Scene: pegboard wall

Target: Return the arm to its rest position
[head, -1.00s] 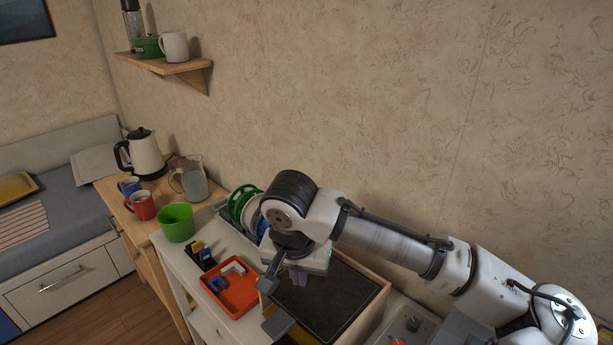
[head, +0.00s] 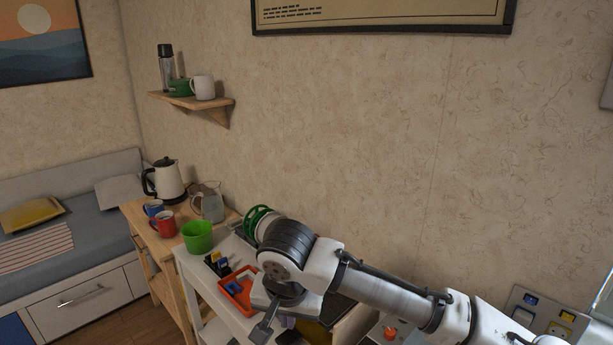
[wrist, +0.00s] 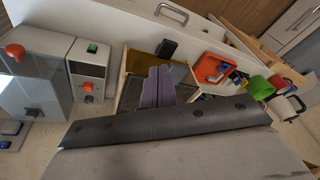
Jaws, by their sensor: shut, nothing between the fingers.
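My arm (head: 385,292) reaches in from the lower right of the head view, bent down at the wrist above the white table. My gripper (wrist: 158,74) shows in the wrist view as two purple-grey fingers, shut together with nothing between them. The fingers point over a wooden-sided tray (wrist: 124,80) with a dark bottom. In the head view the fingers are mostly hidden by the wrist and the lower picture edge.
An orange tray (head: 240,300), green cup (head: 197,237), red mug (head: 163,224), glass pitcher (head: 211,205) and kettle (head: 167,181) stand left of the arm. A grey box with a red knob (wrist: 15,52) is on the other side.

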